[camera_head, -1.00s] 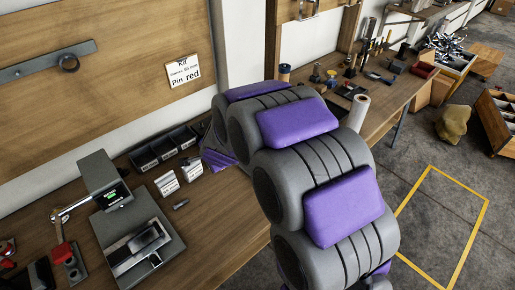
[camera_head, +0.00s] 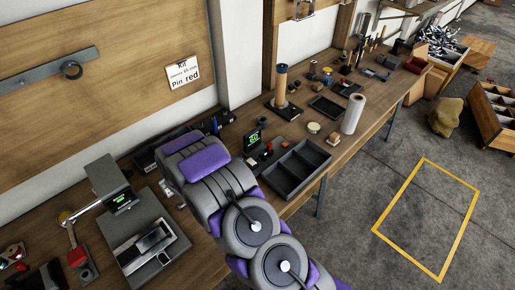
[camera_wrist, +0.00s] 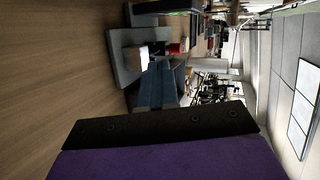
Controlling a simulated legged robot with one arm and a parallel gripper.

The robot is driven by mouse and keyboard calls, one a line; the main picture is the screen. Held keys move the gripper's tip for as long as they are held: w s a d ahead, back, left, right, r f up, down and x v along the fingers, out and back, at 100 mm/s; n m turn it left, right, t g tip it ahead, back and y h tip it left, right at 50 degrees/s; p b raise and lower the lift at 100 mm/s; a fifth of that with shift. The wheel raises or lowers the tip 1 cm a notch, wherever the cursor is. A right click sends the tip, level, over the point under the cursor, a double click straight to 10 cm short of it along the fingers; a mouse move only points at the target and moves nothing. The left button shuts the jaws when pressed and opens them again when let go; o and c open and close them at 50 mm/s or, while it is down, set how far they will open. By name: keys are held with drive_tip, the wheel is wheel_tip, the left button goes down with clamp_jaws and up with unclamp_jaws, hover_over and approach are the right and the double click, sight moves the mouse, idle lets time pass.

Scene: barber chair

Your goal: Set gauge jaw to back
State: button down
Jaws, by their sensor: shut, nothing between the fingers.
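A small dark unit with green digits (camera_head: 254,138) stands on the bench beyond my arm, with small red parts beside it. A grey device with a small lit display (camera_head: 120,198) stands on the bench at the left, on a grey base. I cannot tell which one bears the gauge jaw, nor the jaw's position. In the head view my arm hides my gripper. In the wrist view my gripper's bluish fingers (camera_wrist: 164,65) are shut and empty. They point toward a grey slab (camera_wrist: 126,55) with dark and red parts; contact is unclear.
A black compartment tray (camera_head: 293,168) lies at the bench's front edge. A white roll (camera_head: 353,113) and a tan cylinder (camera_head: 281,84) stand farther along. A red-handled tool (camera_head: 77,256) is at the left. The floor inside the yellow outline (camera_head: 427,220) is clear.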

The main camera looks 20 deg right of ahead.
drive_tip(key=shift+s+d+f+m+g+h, duration=0.2)
drive_tip(key=shift+s+d+m+g+h, duration=0.1)
drive_tip(key=shift+s+d+m+h, duration=0.6)
drive_tip(key=shift+s+a, duration=0.1)
drive_tip(key=shift+a, duration=0.05)
drive_tip(key=b, duration=0.2)
approach(269, 146)
drive_tip(key=x, duration=0.3)
drive_tip(key=f+x, duration=0.1)
drive_tip(key=x, duration=0.1)
drive_tip(key=shift+w+f, duration=0.2)
drive_tip(key=shift+w, duration=0.05)
drive_tip(key=shift+w+d+n, duration=0.3)
drive_tip(key=shift+d, duration=0.15)
drive_tip(key=shift+w+d+r, duration=0.1)
drive_tip(key=shift+w+d, duration=0.15)
drive_tip(key=shift+d, duration=0.45)
drive_tip(key=shift+w+d, duration=0.25)
drive_tip(key=shift+d, duration=0.45)
